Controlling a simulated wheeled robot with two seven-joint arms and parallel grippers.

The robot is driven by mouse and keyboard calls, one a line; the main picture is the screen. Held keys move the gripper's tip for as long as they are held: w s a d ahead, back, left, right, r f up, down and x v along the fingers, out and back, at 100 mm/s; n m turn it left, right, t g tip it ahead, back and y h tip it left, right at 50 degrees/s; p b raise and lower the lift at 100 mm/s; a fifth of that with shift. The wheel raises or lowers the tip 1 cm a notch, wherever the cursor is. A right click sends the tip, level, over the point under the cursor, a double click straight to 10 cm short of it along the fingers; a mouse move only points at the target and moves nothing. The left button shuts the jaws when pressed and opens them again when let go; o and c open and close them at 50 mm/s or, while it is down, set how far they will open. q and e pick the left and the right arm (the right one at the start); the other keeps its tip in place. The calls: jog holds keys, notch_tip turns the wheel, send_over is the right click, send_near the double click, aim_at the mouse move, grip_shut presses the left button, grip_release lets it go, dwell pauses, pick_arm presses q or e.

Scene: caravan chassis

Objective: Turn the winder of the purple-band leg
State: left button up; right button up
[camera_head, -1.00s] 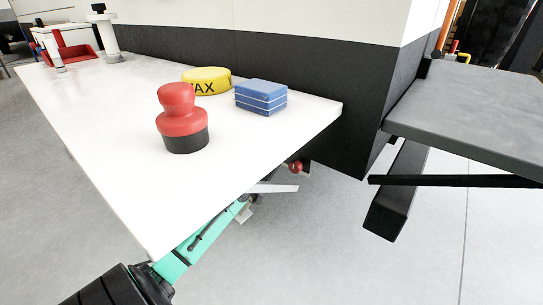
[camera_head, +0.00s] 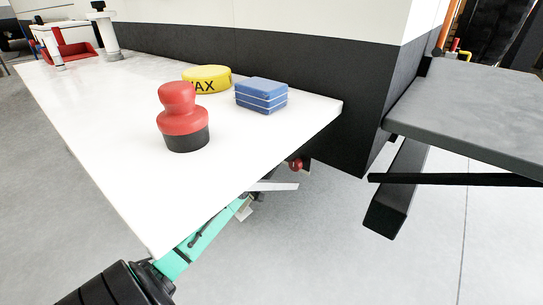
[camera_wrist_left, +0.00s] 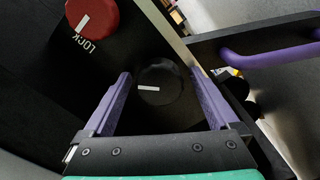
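In the left wrist view, a dark round knob (camera_wrist_left: 158,100) with a white mark sits on a black panel. My left gripper (camera_wrist_left: 160,76) has its two purple fingers spread, one on each side of this knob, with gaps visible. A red knob (camera_wrist_left: 92,16) with a white mark and the word LOCK is at the upper left. A purple bar (camera_wrist_left: 270,45) is at the upper right; I cannot tell whether it belongs to the purple-band leg. In the head view, the white shelf partly hides my left arm and gripper. My right gripper is out of view.
The white shelf (camera_head: 110,125) holds a red-and-black tool (camera_head: 182,118), a yellow WAX tin (camera_head: 207,80) and a blue block (camera_head: 261,96). A small red knob (camera_head: 296,165) shows beneath. A grey step (camera_head: 470,110) juts out at right. Floor at lower right is clear.

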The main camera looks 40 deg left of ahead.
pick_arm(q)
jog(key=s, duration=1.4)
jog(key=shift+s+d, duration=0.15)
jog(key=shift+s, duration=0.1)
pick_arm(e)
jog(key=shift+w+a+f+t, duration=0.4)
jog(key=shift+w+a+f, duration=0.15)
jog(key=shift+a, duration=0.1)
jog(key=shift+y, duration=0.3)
